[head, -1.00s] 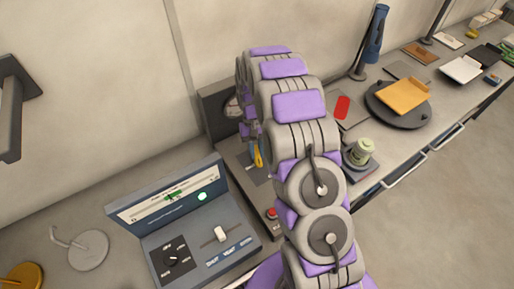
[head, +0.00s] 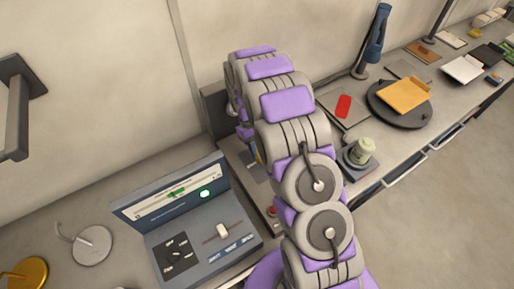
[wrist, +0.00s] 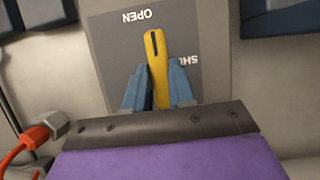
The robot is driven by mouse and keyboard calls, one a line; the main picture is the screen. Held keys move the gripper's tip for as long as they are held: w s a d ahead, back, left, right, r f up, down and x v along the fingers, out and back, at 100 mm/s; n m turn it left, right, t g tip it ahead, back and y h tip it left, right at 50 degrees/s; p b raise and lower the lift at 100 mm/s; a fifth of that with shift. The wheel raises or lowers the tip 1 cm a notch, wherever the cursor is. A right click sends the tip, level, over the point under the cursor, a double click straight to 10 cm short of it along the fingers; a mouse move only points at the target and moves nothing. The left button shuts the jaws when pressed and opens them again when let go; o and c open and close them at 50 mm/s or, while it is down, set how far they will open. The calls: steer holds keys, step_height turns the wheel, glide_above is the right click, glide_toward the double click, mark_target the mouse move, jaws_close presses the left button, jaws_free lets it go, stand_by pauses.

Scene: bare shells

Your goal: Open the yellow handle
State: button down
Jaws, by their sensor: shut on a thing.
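The yellow handle (wrist: 156,62) stands on a grey plate (wrist: 198,35) in the wrist view. It has a dark slot near its far end and leans slightly left. The plate is marked OPEN at upper left and SHUT at right, both upside down. SHUT is partly hidden by the handle and a finger. My gripper (wrist: 158,88) is shut on the yellow handle, with a blue finger on each side of it. In the head view my arm hides the gripper and most of the handle.
A grey control box (head: 187,215) with a dial and slider stands left of my arm. An orange-red piece (wrist: 28,139) is at the wrist view's left edge.

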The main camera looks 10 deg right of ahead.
steer(key=shift+s+f, duration=0.1)
steer(key=shift+s, duration=0.05)
steer(key=c, duration=1)
jaws_free()
steer(key=shift+o, duration=0.2)
steer(key=p+v, duration=0.1)
steer(key=v, duration=1.6)
steer(key=shift+w, duration=0.25)
steer(key=shift+a, duration=0.15)
